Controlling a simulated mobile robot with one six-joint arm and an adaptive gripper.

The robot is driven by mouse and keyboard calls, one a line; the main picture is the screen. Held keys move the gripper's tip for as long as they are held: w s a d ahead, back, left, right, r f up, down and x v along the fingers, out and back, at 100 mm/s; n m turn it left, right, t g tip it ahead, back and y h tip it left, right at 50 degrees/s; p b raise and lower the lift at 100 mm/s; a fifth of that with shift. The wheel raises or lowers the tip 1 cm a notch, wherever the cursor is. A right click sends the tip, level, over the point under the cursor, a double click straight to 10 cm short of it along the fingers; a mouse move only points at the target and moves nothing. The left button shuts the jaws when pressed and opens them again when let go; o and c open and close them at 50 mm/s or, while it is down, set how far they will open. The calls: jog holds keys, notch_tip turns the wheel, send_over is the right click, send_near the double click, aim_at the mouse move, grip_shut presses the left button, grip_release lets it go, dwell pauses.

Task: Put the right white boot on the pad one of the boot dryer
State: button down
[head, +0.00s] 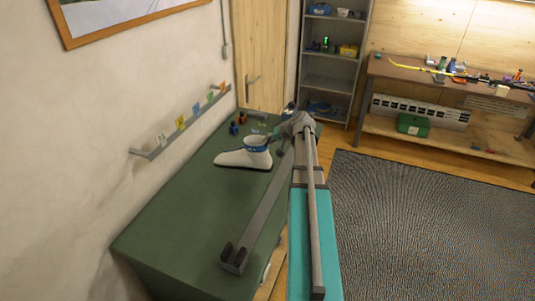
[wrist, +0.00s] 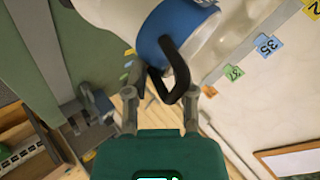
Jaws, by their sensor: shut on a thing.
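A white boot (head: 240,158) with a blue cuff is over the green bench in the head view, toe to the left. I cannot tell whether its sole touches the bench. The wrist view shows its blue cuff (wrist: 182,22) and a black pull loop (wrist: 178,72) up close. My gripper (wrist: 160,92) is shut on that loop. In the head view my gripper (head: 284,132) is partly hidden at the boot's right. A long grey bar (head: 262,212) with a dark bracket (head: 234,259) at its near end lies on the bench; it may be the boot dryer. No pad number is readable.
The green bench (head: 165,225) is clear at its near left. A wall rail (head: 160,148) holds numbered cards. A shelf rack (head: 328,85) and a workbench (head: 420,75) stand farther back.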

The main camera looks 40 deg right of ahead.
jog(key=shift+w+d+f+b, duration=0.35)
jog(key=shift+w+f+b, duration=0.35)
jog(key=shift+f, duration=0.2)
jog(key=shift+w+d+f+b, duration=0.35)
jog(key=shift+w+f+b, duration=0.25)
jog(key=shift+f, duration=0.25)
jog(key=f+b, duration=0.4)
jog(key=shift+w+d, duration=0.2)
jog(key=shift+w, duration=0.05)
jog(key=shift+c, duration=2.3)
grip_release()
jog(key=shift+r, duration=0.15)
